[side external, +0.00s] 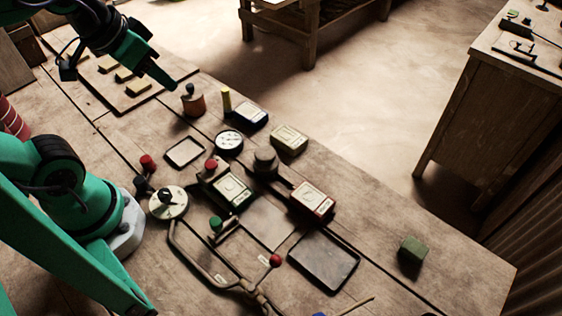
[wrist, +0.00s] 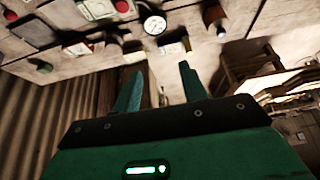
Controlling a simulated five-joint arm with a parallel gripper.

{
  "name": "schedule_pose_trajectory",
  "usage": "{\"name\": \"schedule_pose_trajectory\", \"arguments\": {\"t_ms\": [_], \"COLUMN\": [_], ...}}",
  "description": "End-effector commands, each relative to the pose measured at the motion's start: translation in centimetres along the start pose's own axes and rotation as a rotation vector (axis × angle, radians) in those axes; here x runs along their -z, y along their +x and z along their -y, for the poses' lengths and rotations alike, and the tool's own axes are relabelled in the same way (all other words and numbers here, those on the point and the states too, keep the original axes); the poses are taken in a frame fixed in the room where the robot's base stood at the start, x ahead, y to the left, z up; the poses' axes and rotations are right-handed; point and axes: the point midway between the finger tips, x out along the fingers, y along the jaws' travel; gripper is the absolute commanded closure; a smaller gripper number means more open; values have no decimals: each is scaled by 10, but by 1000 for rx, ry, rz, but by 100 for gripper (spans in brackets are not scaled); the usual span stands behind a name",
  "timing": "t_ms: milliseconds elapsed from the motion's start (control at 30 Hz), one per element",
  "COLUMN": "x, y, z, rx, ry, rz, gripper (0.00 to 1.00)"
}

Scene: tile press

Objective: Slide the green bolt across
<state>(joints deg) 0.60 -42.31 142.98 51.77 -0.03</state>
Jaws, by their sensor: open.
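The green bolt shows as a small green knob (side external: 216,223) on a dark bar in the side view, near the middle of the bench. It stands beside a bent metal tube frame and in front of a green-edged tile. My gripper (side external: 170,84) is raised at the upper left of the side view, over the tile board's near-right edge and well away from the bolt. In the wrist view my gripper (wrist: 162,80) has its two green fingers apart with nothing between them. A small green spot shows at that view's upper left edge; I cannot tell if it is the bolt's knob.
Around the bolt are a white dial (side external: 168,203), a red-knobbed lever (side external: 276,261), a dark tray (side external: 323,262) and several tiles. A wooden pot (side external: 194,104) stands near my gripper. A green block (side external: 412,249) lies at the right, with bare bench around it.

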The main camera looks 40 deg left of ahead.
Motion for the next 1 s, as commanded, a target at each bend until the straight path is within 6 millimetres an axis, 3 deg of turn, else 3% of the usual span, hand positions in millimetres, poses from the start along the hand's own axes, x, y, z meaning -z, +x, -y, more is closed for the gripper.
{"name": "schedule_pose_trajectory", "arguments": {"t_ms": [267,567,1000], "x": [2,-2,-34], "y": [14,40,75], "z": [-24,-72,-147], "rx": [-42,-91,-94], "ry": [88,261,540], "rz": [108,305,587], "gripper": [57,57,57]}}
